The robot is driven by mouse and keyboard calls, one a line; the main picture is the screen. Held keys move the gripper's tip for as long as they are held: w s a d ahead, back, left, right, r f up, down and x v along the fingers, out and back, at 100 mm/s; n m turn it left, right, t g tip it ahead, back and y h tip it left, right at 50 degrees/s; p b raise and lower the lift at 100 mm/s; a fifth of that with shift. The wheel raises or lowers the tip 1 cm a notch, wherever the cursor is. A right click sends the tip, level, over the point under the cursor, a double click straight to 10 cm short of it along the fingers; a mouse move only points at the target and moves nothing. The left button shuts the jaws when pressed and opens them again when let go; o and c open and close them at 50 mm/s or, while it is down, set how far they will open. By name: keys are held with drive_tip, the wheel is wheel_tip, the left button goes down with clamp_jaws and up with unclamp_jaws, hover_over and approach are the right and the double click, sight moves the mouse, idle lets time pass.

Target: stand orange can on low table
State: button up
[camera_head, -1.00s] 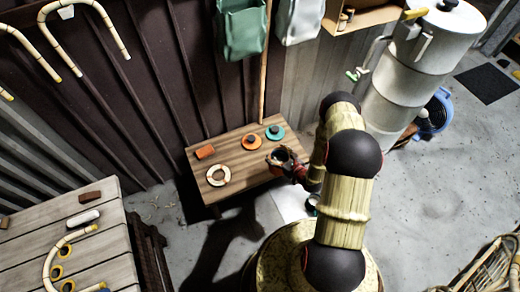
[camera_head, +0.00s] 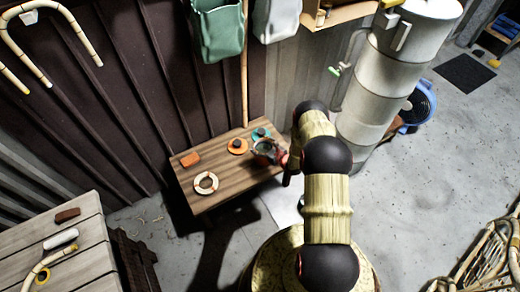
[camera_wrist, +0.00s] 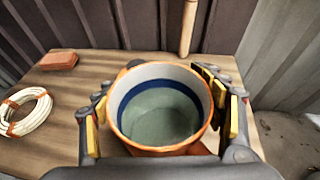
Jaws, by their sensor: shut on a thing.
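The orange can (camera_wrist: 163,148) is upright between the fingers of my gripper (camera_wrist: 165,110). I look down into its open top in the wrist view: orange rim, blue band inside, pale grey bottom. My gripper is shut on it, one finger on each side. In the head view my gripper (camera_head: 270,151) is over the right end of the low wooden table (camera_head: 225,180), and the can is mostly hidden there. I cannot tell whether the can's base touches the tabletop.
A corrugated wall stands behind. A tall white cylinder (camera_head: 385,80) stands at right. The table's front middle is clear.

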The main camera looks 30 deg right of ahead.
sight(258, 147)
drive_tip(key=shift+w+f+b, duration=0.2)
drive_tip(key=shift+f+b, duration=0.5)
drive_tip(key=shift+f, duration=0.95)
drive_tip(key=shift+f, duration=0.15)
drive_tip(key=o, duration=2.1)
drive_tip(key=shift+s, duration=0.1)
drive_tip(key=shift+o, duration=0.2)
